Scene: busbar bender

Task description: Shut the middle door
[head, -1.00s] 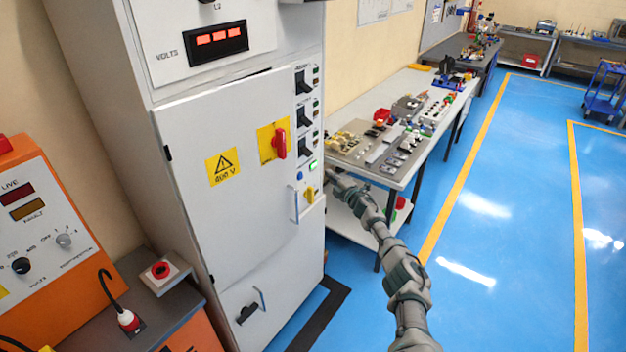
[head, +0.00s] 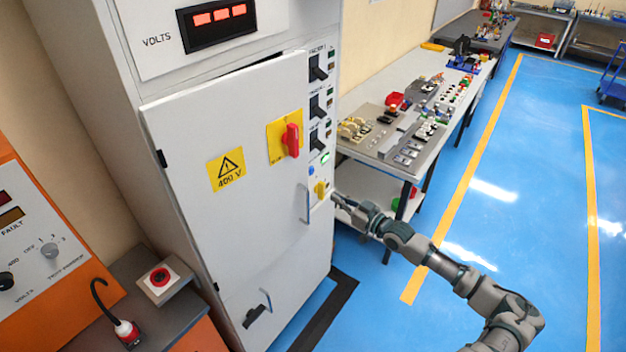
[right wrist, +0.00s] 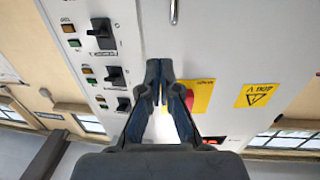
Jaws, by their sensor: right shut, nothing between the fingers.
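The middle door (head: 225,225) is the tall pale grey door of the cabinet, with a yellow 400 V sign (head: 226,168) and a vertical bar handle (head: 305,203) near its right edge. A dark gap shows along its top edge, so it looks slightly ajar. My right gripper (head: 337,198) is just right of the handle, in front of the cabinet's right side. In the right wrist view my right gripper (right wrist: 161,72) is shut and empty, pointing at the cabinet front, with the handle (right wrist: 173,12) beyond its tips. Contact cannot be told. My left gripper is not in view.
A red switch (head: 291,140) on a yellow plate protrudes from the door. A column of black switches (head: 318,105) runs beside it. A lower door (head: 285,300) is below. A workbench (head: 375,150) stands close on the right.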

